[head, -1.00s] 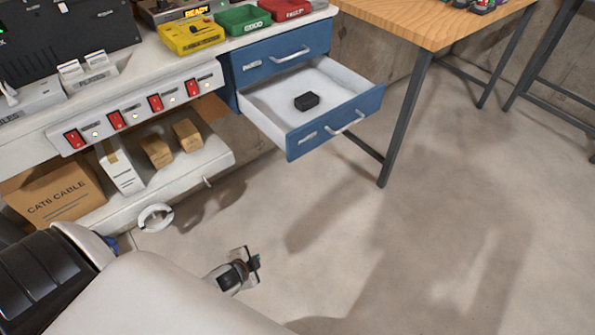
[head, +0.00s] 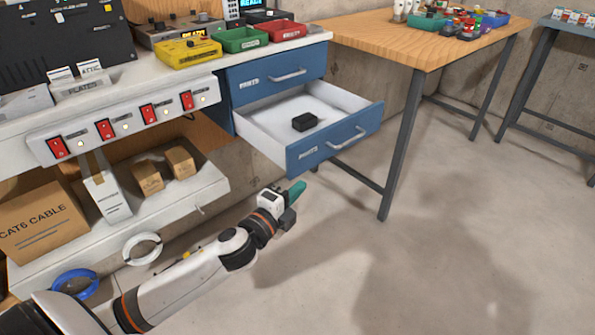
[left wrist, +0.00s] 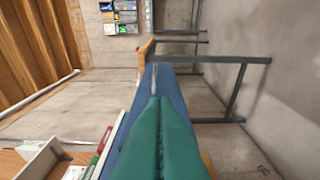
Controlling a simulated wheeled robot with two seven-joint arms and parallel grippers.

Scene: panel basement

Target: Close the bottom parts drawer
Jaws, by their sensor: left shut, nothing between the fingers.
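The bottom parts drawer (head: 335,141) has a blue front with a silver handle and stands pulled out under the workbench. A small black box (head: 305,122) lies inside it. The closed upper blue drawer (head: 278,76) is above it. My left gripper (head: 297,188) has green fingers, is shut and empty, and is just below and in front of the open drawer's front, with no clear contact. In the left wrist view the green fingers (left wrist: 160,140) are together, with a blue drawer front (left wrist: 165,85) and its handle beyond them. My right gripper is not in view.
A wooden table (head: 430,45) with dark metal legs stands right of the drawer. A lower shelf (head: 190,190) with cardboard boxes (head: 42,217) is at the left, and a white ring (head: 142,248) hangs at its edge. The floor at front right is clear.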

